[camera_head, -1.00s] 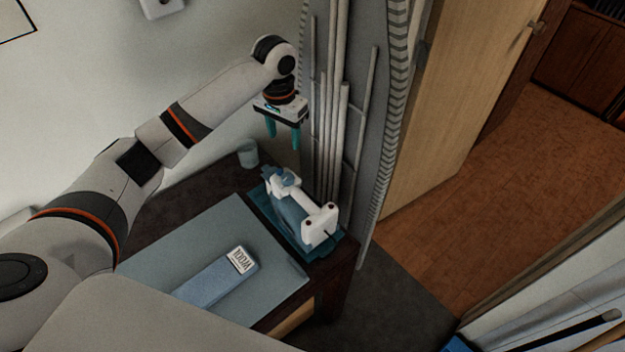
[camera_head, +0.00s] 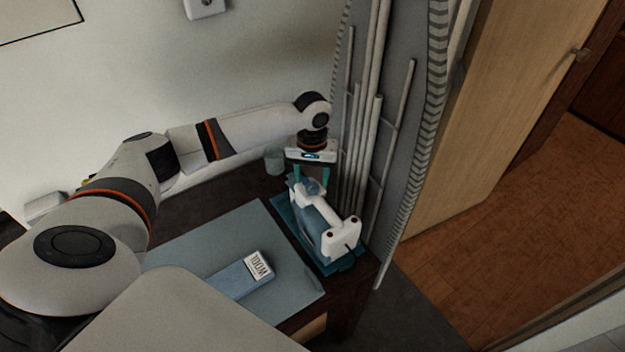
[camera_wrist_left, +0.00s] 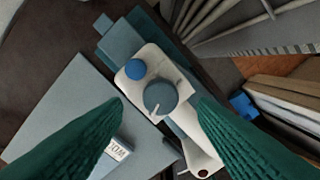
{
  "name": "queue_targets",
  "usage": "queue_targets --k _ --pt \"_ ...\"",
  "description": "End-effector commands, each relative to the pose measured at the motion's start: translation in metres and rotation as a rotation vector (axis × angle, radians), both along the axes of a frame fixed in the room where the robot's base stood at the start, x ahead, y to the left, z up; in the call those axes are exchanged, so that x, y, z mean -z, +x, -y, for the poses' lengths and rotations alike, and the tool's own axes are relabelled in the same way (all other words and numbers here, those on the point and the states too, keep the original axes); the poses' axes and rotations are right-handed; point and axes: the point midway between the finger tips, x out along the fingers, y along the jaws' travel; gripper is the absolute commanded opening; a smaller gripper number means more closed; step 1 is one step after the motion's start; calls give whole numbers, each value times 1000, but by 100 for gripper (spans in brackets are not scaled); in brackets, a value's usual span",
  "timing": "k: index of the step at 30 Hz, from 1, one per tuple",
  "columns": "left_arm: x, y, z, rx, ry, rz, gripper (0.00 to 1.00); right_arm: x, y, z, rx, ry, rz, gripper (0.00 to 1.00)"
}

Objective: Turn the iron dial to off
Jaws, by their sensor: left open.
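The white and blue iron (camera_head: 322,222) stands on a teal tray (camera_head: 291,218) at the right end of the dark table. In the left wrist view the iron's blue-grey round dial (camera_wrist_left: 160,97) with a pale pointer mark sits on the white body, beside a bright blue button (camera_wrist_left: 135,69). My left gripper (camera_head: 311,180) is open and points down just above the dial end of the iron. In the left wrist view its two green fingers (camera_wrist_left: 160,112) stand on either side of the dial, and contact cannot be told. My right gripper is not in view.
A grey-blue mat (camera_head: 205,247) lies left of the iron, with a blue box labelled WOOL (camera_head: 243,275) on it. A small cup (camera_head: 275,160) stands behind near the wall. Upright pale poles (camera_head: 366,140) rise close behind the iron on the right.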

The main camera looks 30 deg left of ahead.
Motion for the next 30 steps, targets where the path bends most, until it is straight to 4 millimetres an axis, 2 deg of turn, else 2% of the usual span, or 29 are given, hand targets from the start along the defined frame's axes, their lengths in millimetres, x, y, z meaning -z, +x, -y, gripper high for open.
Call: queue_targets --k 6,16,17,24,30 --pt "23 0 0 2 1 0 53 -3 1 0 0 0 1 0" --pt "27 0 0 2 1 0 53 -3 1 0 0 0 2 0" --pt "27 0 0 2 1 0 50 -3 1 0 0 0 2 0" --pt "26 0 0 2 1 0 10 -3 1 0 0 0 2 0" --pt "25 0 0 -11 0 -1 8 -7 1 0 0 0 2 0"
